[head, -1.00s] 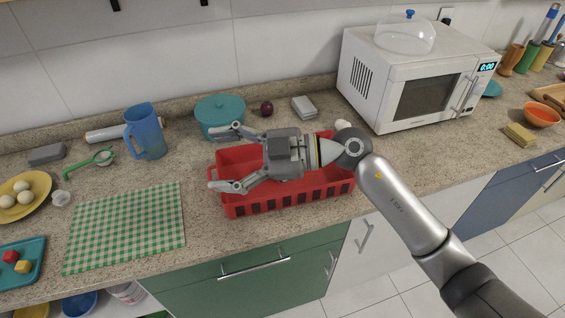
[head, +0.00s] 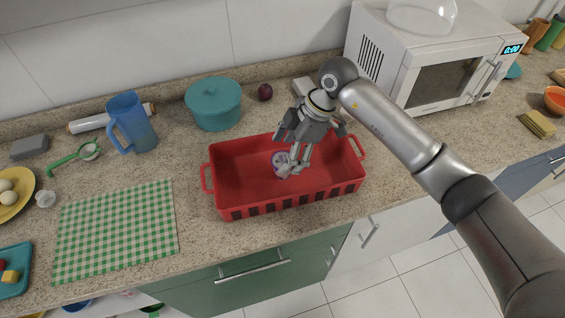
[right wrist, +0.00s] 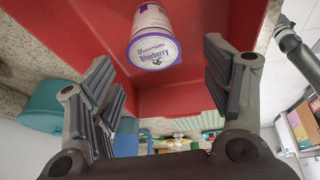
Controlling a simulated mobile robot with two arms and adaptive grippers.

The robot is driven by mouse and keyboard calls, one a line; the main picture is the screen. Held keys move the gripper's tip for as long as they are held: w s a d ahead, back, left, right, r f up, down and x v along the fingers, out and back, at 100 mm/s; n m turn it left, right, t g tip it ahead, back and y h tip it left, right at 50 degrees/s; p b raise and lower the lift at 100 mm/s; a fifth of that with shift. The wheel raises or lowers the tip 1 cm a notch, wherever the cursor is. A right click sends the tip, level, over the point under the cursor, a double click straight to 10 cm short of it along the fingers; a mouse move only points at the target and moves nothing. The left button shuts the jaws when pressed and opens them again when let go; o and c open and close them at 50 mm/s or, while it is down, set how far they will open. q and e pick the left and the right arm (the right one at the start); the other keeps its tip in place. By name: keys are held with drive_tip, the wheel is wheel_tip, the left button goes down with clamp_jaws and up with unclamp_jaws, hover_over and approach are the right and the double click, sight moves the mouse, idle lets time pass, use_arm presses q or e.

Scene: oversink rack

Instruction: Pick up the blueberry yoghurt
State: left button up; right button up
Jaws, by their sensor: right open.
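The blueberry yoghurt (right wrist: 155,38) is a small white and purple cup with a lid reading "Blueberry". It stands in the red basket (head: 232,205), and in the head view the cup (head: 279,158) is partly hidden by my right gripper. My right gripper (head: 290,170) points down over the basket. In the right wrist view its fingers (right wrist: 160,85) are open, with the cup ahead between them and nothing held. I cannot tell whether a finger touches the cup. My left gripper is not in view.
The microwave (head: 432,62) is to the right. The basket's walls surround the cup.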

sight(283, 160)
drive_tip(key=x, duration=0.1)
drive_tip(key=p+x, duration=0.1)
drive_tip(key=x, duration=0.1)
drive_tip(key=p+x, duration=0.1)
drive_tip(key=shift+w+d+f, duration=0.2)
drive_tip(key=shift+w+f, duration=0.1)
drive_tip(key=shift+a+f, duration=0.1)
drive_tip(key=shift+f, duration=0.15)
drive_tip(key=shift+w+f, duration=0.1)
drive_tip(key=shift+f, duration=0.05)
drive_tip(key=c, duration=1.1)
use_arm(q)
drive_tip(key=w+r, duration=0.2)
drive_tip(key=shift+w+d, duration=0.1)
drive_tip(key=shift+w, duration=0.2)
